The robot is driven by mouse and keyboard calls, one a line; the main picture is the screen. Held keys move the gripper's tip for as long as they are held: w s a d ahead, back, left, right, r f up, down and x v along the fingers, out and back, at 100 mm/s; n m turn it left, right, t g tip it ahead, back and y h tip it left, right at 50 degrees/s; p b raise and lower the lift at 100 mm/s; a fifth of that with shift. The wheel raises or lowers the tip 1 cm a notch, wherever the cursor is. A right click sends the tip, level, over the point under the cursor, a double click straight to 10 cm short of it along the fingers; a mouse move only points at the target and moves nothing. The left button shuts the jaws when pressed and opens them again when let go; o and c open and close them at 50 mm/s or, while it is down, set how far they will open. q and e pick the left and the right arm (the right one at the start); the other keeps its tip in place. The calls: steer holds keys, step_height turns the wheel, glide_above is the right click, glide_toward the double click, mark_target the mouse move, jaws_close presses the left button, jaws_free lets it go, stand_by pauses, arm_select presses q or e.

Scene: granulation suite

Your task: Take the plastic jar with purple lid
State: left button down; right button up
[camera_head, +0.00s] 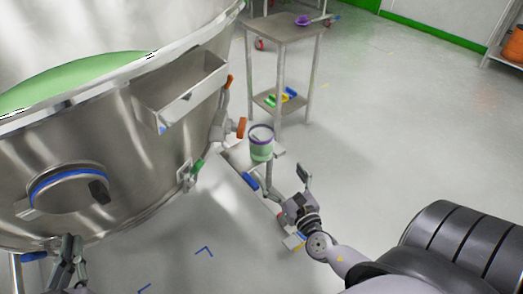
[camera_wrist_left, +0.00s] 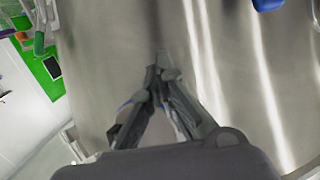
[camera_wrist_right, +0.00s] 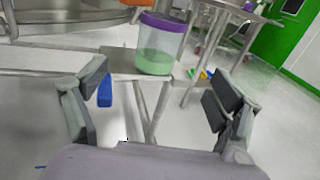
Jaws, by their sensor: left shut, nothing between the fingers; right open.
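The plastic jar with purple lid (camera_head: 261,143) stands upright on a small metal stand (camera_head: 238,153) beside the large steel vessel. It is clear, with green contents in its lower part. In the right wrist view the jar (camera_wrist_right: 159,45) is ahead, above and between the open fingers, and apart from them. My right gripper (camera_head: 289,190) is open and empty, in front of and below the jar in the head view; it also shows in the right wrist view (camera_wrist_right: 158,100). My left gripper (camera_head: 68,250) is shut and empty near the vessel's lower left; it fills the left wrist view (camera_wrist_left: 163,68).
The large steel vessel (camera_head: 130,145) takes up the left, with orange-handled valves (camera_head: 241,127) close to the jar. A metal table (camera_head: 283,30) with a purple item (camera_head: 302,20) on top stands behind. The floor to the right is open.

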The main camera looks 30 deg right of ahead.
mark_target(266, 149)
steer(key=x, duration=1.5)
steer(key=shift+w+r, duration=0.1)
steer(key=shift+w, duration=0.3)
arm_select(q)
steer(key=shift+w+d+r+t, duration=0.15)
steer(key=shift+r+t, duration=0.35)
steer(key=shift+r, duration=0.3)
arm_select(e)
steer(key=shift+c, duration=0.2)
steer(key=c, duration=1.2)
steer(key=shift+c, duration=0.4)
arm_select(q)
steer(key=shift+f, duration=0.1)
arm_select(e)
steer(key=shift+d+r, duration=0.1)
steer(key=shift+d, duration=0.1)
